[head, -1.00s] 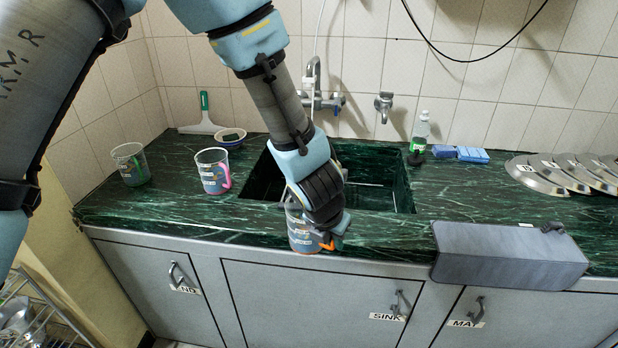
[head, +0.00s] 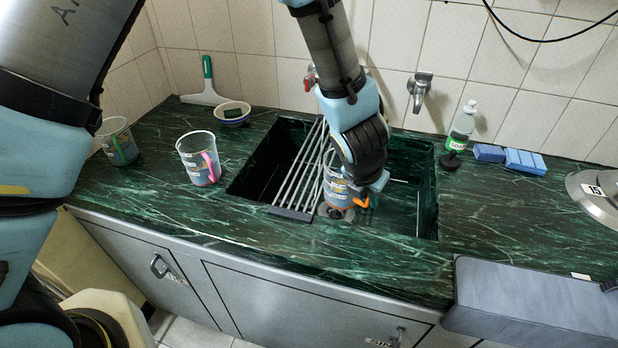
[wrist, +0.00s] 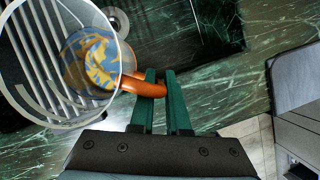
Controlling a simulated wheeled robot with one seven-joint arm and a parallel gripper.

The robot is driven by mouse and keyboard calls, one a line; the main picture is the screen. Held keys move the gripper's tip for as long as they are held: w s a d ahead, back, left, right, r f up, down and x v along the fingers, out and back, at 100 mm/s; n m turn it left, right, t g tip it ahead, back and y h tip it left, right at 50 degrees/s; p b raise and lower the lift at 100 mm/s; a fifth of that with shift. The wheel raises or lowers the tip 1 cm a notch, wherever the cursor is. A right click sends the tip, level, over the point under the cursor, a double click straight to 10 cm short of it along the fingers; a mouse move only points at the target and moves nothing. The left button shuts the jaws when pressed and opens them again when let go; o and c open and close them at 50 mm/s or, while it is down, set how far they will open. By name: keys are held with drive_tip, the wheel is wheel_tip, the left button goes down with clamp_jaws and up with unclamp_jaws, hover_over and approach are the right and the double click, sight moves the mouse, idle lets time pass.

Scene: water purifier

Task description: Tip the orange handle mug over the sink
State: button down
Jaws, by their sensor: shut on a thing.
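The orange handle mug (head: 337,190) is a clear mug with printed sides, and it looks roughly upright. My gripper (head: 372,190) is shut on its orange handle (wrist: 142,86). In the wrist view, the green fingers (wrist: 160,92) pinch the handle, and the mug (wrist: 88,62) lies to their left with its round mouth facing the camera. A blue and yellow patch shows inside it. The mug is over the front part of the dark green sink (head: 408,208), beside a metal rack. My wrist hides part of the mug and sink.
The metal rack (head: 300,170) spans the sink's left part. A pink-handled mug (head: 198,160), another mug (head: 117,142) and a bowl (head: 232,113) stand left. A soap bottle (head: 461,127) and blue sponges (head: 525,161) are right. A grey box (head: 535,305) sits at the front right.

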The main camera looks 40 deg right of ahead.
idle(0.3)
drive_tip(key=w+r+g, duration=0.1)
drive_tip(key=w+r+g+p, duration=0.1)
drive_tip(key=r+n+g+p, duration=0.1)
drive_tip(key=r, duration=0.1)
drive_tip(key=shift+w+d+g, duration=0.1)
drive_tip(key=shift+w+g, duration=0.2)
drive_tip(key=shift+w, duration=0.1)
drive_tip(key=shift+w+g, duration=0.25)
drive_tip(key=shift+g, duration=0.05)
drive_tip(key=shift+w+d+r+n+g+b, duration=0.1)
drive_tip(key=shift+w+r+n+g+b, duration=0.2)
drive_tip(key=shift+w+g, duration=0.5)
drive_tip(key=shift+w+a+r+n+g+b, duration=0.15)
drive_tip(key=shift+w+r+g+b, duration=0.15)
drive_tip(key=shift+w+g, duration=0.55)
drive_tip(key=shift+w+d+r+n+g+b, duration=0.15)
drive_tip(key=shift+w+r+n+g+b, duration=0.15)
drive_tip(key=shift+w+g, duration=0.5)
drive_tip(key=shift+w+r+g, duration=0.2)
drive_tip(key=shift+r+g, duration=0.05)
drive_tip(key=shift+g, duration=0.4)
drive_tip(key=shift+w+n+g+p, duration=0.25)
drive_tip(key=shift+w+g+p, duration=0.4)
drive_tip(key=shift+g+p, duration=0.05)
drive_tip(key=shift+w+d+g+p, duration=0.1)
drive_tip(key=shift+w+g+p, duration=0.2)
drive_tip(key=shift+w+g, duration=0.5)
idle(0.3)
